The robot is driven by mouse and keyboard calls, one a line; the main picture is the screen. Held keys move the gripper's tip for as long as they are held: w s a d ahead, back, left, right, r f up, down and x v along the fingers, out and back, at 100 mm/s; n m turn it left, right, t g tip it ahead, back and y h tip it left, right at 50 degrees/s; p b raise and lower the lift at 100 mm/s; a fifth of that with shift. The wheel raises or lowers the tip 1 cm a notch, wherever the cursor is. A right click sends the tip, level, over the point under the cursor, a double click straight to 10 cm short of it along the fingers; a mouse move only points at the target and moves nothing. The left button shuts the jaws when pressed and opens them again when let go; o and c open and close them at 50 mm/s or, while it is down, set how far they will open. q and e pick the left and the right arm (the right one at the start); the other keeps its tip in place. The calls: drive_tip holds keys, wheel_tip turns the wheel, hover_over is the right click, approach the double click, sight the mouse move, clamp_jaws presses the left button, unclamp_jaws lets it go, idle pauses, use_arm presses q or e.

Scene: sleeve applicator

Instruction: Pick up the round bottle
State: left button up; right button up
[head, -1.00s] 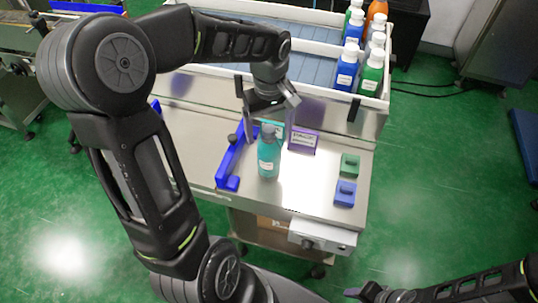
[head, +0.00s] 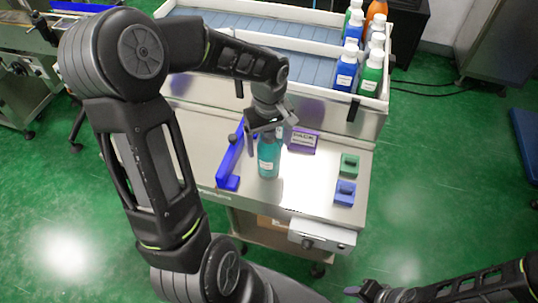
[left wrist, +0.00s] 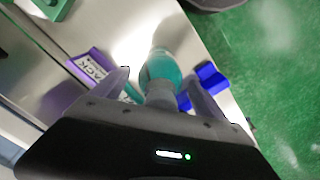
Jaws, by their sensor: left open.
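The round teal bottle (head: 268,160) with a grey cap stands upright on the steel table. In the left wrist view the bottle (left wrist: 162,68) lies between my fingers, with its grey neck (left wrist: 160,95) toward the palm. My left gripper (head: 266,141) is over the bottle top, pointing down, and hides the cap in the head view. In the left wrist view my left gripper (left wrist: 158,80) is open, one finger on each side of the bottle, with no clear grip on it. My right gripper (head: 356,291) shows partly at the bottom edge; its jaws are unclear.
A blue guide rail (head: 231,165) stands close left of the bottle. A purple PACK sign (head: 304,139) stands behind right. Green (head: 349,164) and blue (head: 345,193) blocks sit at the table's right. A white-walled bin (head: 310,82) with several bottles lies behind.

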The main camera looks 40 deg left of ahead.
use_arm(q)
drive_tip(key=shift+c, duration=0.3)
clamp_jaws()
idle(0.5)
